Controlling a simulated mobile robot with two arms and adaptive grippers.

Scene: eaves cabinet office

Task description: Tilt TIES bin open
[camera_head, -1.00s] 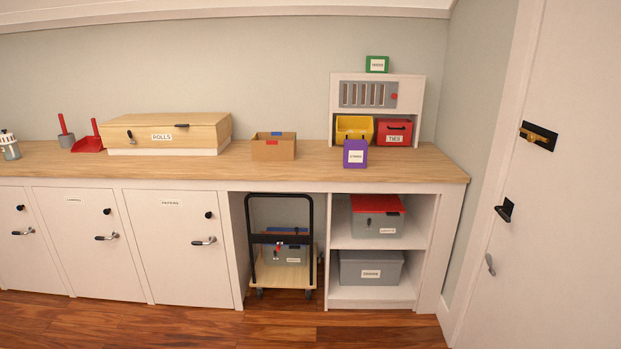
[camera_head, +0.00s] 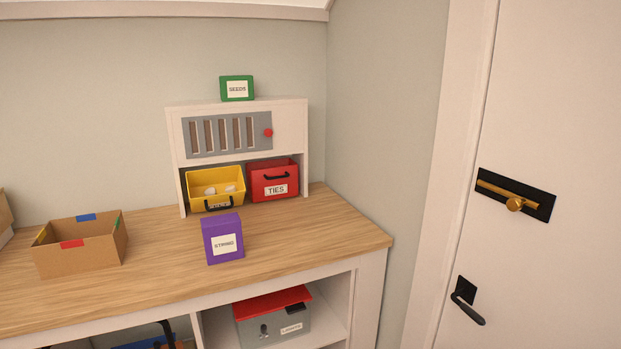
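The red TIES bin (camera_head: 273,181) sits in the lower right bay of a white cabinet (camera_head: 292,130) on the wooden counter. It has a white label and a black handle above the label on its front. It stands about upright, and little of its inside shows. A yellow bin (camera_head: 215,186) beside it on the left leans forward, with pale items showing inside. Neither of my grippers shows in the head view.
A purple STRING box (camera_head: 222,239) stands on the counter in front of the yellow bin. An open cardboard box (camera_head: 80,247) is at the left. A green SEEDS box (camera_head: 237,88) tops the cabinet. The counter (camera_head: 325,230) is clear before the TIES bin.

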